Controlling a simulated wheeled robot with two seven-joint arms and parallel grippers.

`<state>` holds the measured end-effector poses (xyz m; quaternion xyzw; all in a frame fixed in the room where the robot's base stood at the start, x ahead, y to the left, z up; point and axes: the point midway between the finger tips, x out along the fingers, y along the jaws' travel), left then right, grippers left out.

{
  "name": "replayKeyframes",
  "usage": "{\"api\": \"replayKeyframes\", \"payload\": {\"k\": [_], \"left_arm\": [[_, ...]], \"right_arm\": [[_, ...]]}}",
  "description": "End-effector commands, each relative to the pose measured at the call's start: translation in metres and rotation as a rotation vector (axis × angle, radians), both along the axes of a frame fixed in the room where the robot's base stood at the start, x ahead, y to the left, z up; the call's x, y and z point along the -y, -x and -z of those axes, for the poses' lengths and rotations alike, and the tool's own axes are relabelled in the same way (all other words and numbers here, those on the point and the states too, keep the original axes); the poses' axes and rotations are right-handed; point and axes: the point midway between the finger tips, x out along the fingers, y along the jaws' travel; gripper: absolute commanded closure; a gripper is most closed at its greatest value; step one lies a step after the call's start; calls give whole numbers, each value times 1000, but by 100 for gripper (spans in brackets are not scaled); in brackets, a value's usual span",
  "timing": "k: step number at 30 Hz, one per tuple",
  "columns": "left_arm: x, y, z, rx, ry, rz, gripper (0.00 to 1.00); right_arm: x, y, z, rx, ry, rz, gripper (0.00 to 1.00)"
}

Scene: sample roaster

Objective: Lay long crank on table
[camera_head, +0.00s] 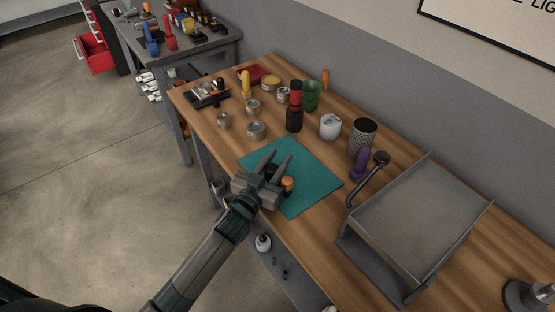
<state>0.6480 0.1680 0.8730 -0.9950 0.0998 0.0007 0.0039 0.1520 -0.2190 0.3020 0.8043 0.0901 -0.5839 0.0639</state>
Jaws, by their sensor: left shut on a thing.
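My left gripper (280,156) reaches in over the near edge of the wooden table (330,225), above the teal mat (310,178). It is shut on a small dark thing with an orange end (287,185). The gripper hides most of this thing, so I cannot tell its length, whether it is the long crank, or whether it touches the mat. A separate bent grey crank with a dark round knob (381,158) shows at the left side of the grey metal tray (420,220), apart from the gripper. My right gripper is not in view.
A purple-handled tool (361,163), a dark mesh cylinder (362,138) and a white container (330,126) stand beyond the mat. Several tins, a green cup (311,95) and a black-and-red bottle (294,110) stand farther back. The mat's right part is clear.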

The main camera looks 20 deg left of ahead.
Motion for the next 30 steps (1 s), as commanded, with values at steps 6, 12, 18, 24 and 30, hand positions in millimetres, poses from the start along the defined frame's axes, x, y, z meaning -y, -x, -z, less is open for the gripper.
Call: {"api": "replayKeyframes", "payload": {"k": [6,12,18,24,30], "left_arm": [[0,0,0,0,0,0,51],[0,0,0,0,0,0,51],[-1,7,-1,-1,0,0,51],[-7,34,0,-1,-1,1,51],[-14,69,0,-2,1,0,51]], "right_arm": [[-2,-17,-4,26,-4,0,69],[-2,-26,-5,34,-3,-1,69],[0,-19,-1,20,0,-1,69],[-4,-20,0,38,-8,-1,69],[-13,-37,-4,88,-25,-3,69]]}}
